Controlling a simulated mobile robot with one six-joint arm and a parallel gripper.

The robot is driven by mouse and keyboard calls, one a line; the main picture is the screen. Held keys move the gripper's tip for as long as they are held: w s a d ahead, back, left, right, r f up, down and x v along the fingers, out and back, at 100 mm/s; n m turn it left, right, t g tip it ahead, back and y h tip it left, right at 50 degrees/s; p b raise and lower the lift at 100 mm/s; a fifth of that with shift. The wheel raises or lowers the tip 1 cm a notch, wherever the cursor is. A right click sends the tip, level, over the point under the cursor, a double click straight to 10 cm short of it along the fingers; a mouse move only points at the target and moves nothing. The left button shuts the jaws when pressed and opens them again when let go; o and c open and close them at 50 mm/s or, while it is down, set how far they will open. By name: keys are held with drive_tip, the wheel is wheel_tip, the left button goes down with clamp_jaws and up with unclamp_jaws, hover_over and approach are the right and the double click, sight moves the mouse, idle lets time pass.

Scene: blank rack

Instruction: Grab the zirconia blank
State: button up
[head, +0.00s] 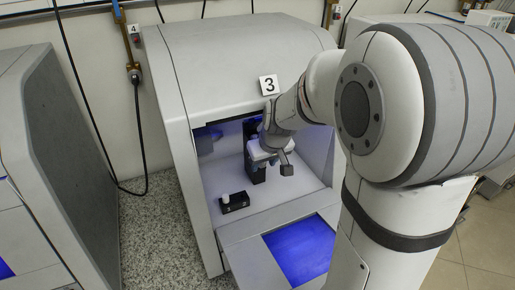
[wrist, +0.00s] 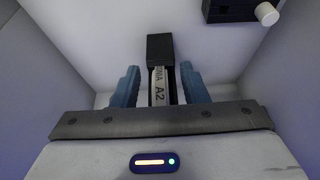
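The zirconia blank (wrist: 158,86) is a narrow white piece with printed text ending "NIA A2" in the wrist view. It sits at a dark block-like holder (wrist: 160,47), with dark edges along its sides. My gripper (wrist: 160,73) has its two blue fingers open, one on each side of the blank. A gap shows between each finger and the blank, so neither seems to touch it. In the head view my gripper (head: 266,162) is inside the lit chamber of the machine marked 3 (head: 240,65). I cannot make out the blank there.
A small black box with a white knob (head: 235,202) stands on the chamber floor at the left; it also shows at the wrist view's upper right (wrist: 230,10). Chamber walls (wrist: 48,50) rise on both sides. A blue screen (head: 301,250) lies below the opening.

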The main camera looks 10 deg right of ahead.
drive_tip(key=shift+w+f, duration=0.1)
drive_tip(key=shift+f, duration=0.25)
drive_tip(key=shift+c, duration=0.2)
clamp_jaws()
